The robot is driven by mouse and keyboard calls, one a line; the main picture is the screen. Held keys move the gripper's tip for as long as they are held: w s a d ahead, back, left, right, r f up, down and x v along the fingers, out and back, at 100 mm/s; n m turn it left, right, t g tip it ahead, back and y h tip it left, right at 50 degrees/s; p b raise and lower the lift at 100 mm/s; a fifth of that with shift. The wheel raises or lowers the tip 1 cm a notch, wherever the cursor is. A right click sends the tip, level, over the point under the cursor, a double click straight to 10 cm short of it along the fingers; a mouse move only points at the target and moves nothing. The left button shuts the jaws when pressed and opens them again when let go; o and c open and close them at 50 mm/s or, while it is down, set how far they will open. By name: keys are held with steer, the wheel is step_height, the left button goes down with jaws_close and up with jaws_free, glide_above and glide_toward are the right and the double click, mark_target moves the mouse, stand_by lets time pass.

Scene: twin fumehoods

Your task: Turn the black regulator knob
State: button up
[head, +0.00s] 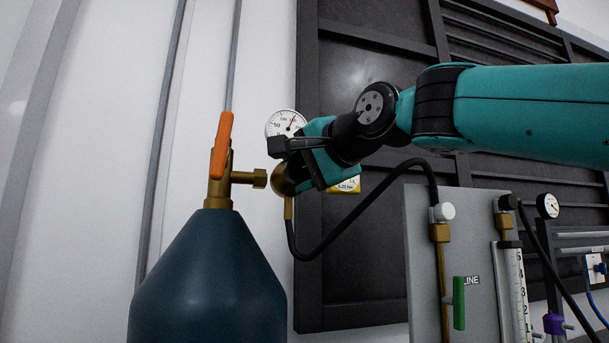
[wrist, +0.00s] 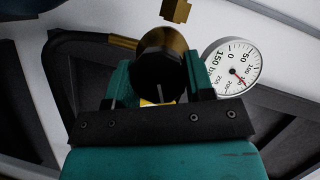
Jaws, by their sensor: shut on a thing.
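The black regulator knob (wrist: 160,78) sits between the fingers of my gripper (wrist: 161,92) in the wrist view. It is round, with a pale line on its face. My gripper is shut on it from both sides. In the head view my gripper (head: 300,165) is at the brass regulator body (head: 284,182), and the knob itself is hidden behind the fingers. The white round gauge (head: 284,123) stands just above the gripper. It also shows in the wrist view (wrist: 233,66), to the right of the knob, with a red needle.
A dark blue gas cylinder (head: 208,280) with an orange valve handle (head: 222,145) stands left of my gripper. A black hose (head: 345,232) curves from the regulator to a grey panel (head: 425,265) with a green handle (head: 459,302). A dark slatted wall (head: 370,240) is behind.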

steer(key=shift+d+m, duration=0.1)
steer(key=shift+m, duration=0.3)
steer(key=o, duration=0.9)
steer(key=b+v, duration=0.2)
steer(key=v, duration=1.5)
steer(key=shift+s+d+f, duration=0.15)
